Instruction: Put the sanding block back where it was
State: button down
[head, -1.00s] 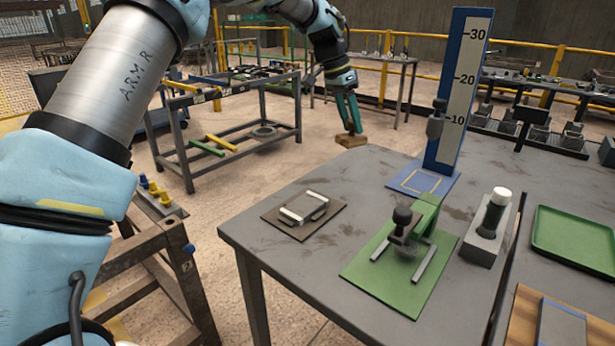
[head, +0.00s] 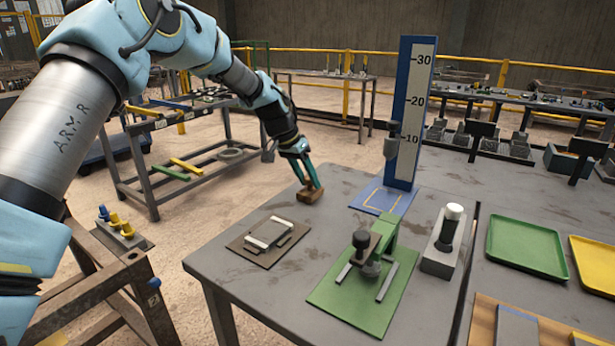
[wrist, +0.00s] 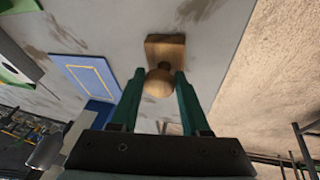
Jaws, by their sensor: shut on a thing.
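The sanding block, a wooden block with a round knob (head: 310,195), is in my gripper (head: 306,178) by the table's far left edge. The wrist view shows the green fingers of my gripper (wrist: 160,76) on either side of the knob, with the block's flat wooden base (wrist: 165,47) beyond it. I cannot tell whether the base touches the table or hangs just above it. The grey table (head: 345,240) has a blue plate (head: 368,198) with a yellow outline to the right of the block; the wrist view also shows this plate (wrist: 70,70), empty.
A tall blue gauge (head: 404,110) stands at the blue plate. A brown mat (head: 240,247) with a grey-and-white item lies nearer. A green mat (head: 325,300) holds a press-like fixture. A grey holder (head: 438,258) and a green tray (head: 525,246) are farther right.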

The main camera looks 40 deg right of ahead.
jog(key=shift+f, duration=0.15)
jog(key=shift+c, duration=1.9)
grip_release()
jog(key=b+v, duration=0.2)
jog(key=v, duration=1)
jog(key=shift+r, duration=0.2)
